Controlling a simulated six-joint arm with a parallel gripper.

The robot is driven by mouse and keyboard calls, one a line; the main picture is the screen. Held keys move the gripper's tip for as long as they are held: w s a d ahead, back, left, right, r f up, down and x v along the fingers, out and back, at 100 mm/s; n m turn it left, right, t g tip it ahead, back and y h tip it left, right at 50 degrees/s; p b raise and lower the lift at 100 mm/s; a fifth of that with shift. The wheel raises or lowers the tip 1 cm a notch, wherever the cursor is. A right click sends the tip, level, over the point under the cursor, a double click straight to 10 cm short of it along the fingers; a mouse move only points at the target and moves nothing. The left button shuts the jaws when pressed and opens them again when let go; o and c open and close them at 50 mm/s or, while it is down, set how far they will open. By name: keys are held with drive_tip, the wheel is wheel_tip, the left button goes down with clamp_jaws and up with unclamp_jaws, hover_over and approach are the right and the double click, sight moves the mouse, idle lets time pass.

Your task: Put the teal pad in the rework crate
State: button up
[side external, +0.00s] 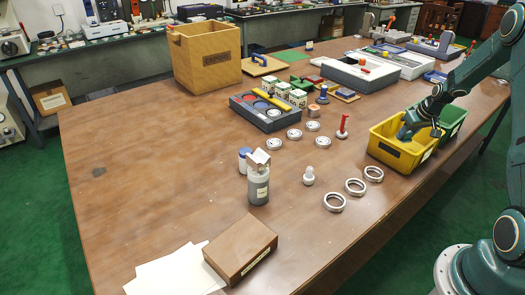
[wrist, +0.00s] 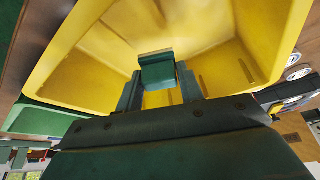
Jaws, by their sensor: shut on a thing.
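The teal pad (wrist: 156,72) shows in the wrist view as a small dark teal block between the two fingers of my gripper (wrist: 158,88). My gripper is shut on it. In the side external view my gripper (side external: 405,132) reaches down into the mouth of the yellow crate (side external: 388,151), and the pad is hidden there. The yellow crate's inner walls (wrist: 90,75) surround the pad in the wrist view. I cannot tell whether the pad touches the crate floor. A green crate (side external: 455,112) stands right beside the yellow one. The crate labels are too small to read.
Several metal rings (side external: 334,202) lie left of the yellow crate. The table's left part is clear.

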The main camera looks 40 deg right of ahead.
sight(408, 139)
drive_tip(key=shift+f, duration=2.15)
drive_tip(key=shift+f, duration=0.15)
drive_tip(key=o, duration=1)
drive_tip(key=shift+v, duration=6.2)
